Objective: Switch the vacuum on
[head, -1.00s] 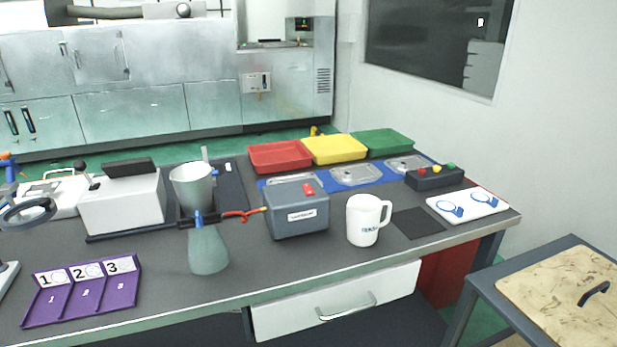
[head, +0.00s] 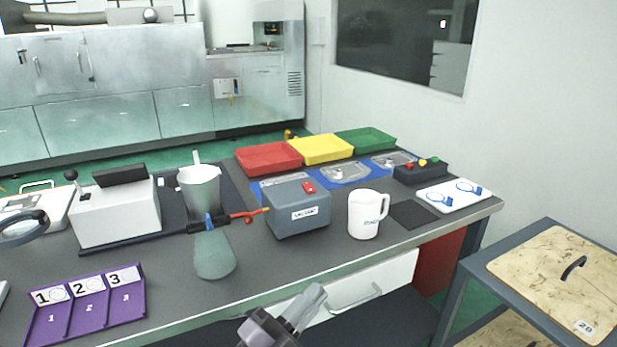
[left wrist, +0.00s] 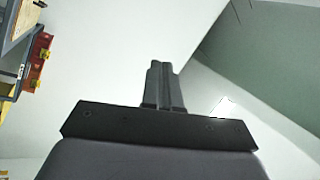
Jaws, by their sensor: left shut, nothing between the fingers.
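The vacuum (head: 297,214) is a grey box with a label on its front and a red switch (head: 308,187) on its top, standing mid-table. An orange-red hose (head: 248,214) runs from its left side to the clamp on a glass flask (head: 214,254) topped by a grey cup. My left gripper (head: 314,298) is at the bottom of the head view, in front of the drawer, below and apart from the vacuum. Its fingers (left wrist: 165,84) are together and empty in the left wrist view. My right gripper is not in view. Whether the switch is on cannot be told.
A white jug (head: 366,214) stands just right of the vacuum. Red (head: 268,158), yellow (head: 322,149) and green (head: 366,139) trays lie behind. A purple numbered rack (head: 85,305) lies front left. A drawer (head: 345,292) is under the table's front edge.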

